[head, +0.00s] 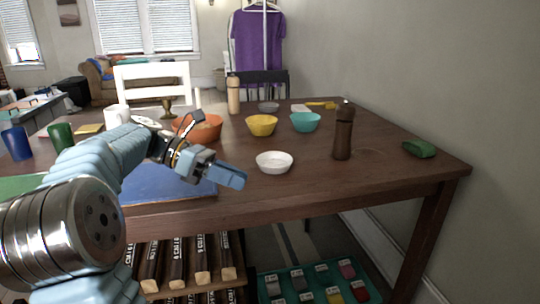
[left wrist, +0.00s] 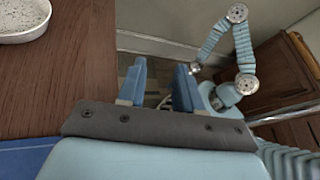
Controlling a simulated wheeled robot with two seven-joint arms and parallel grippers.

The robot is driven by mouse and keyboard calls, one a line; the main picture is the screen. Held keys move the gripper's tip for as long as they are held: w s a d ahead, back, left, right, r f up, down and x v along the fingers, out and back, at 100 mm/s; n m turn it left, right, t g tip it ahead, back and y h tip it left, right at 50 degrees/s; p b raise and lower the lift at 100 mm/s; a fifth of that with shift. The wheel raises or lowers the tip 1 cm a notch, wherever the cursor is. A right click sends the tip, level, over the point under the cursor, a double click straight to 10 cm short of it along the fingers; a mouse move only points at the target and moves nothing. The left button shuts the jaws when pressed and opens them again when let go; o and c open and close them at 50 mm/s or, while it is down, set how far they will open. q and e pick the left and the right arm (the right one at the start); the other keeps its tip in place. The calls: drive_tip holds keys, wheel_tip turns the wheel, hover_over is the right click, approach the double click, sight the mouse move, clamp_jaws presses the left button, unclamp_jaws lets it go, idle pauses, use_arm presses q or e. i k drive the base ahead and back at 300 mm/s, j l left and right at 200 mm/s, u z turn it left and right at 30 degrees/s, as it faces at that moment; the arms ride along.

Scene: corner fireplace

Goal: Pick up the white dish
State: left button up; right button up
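The white dish (head: 274,162) is a small, shallow, empty-looking bowl near the front edge of the dark wooden table (head: 375,172). Part of it also shows at the upper left corner of the left wrist view (left wrist: 22,36). My left gripper (head: 238,178) is just left of the dish and nearer to me, by the table's front edge, apart from it. In the left wrist view its two fingers (left wrist: 160,82) are spread with nothing between them; the floor shows beyond. My right gripper is not seen.
Behind the dish stand a yellow bowl (head: 262,126), a teal bowl (head: 305,122) and an orange bowl (head: 208,128). A tall brown mill (head: 343,132) stands to its right. A blue mat (head: 165,184) lies left, under my arm. The table between dish and mill is clear.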

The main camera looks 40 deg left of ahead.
sight(274, 163)
drive_tip(key=i+j, duration=0.3)
drive_tip(key=j, duration=0.2)
drive_tip(key=i+j, duration=0.3)
drive_tip(key=j, duration=0.15)
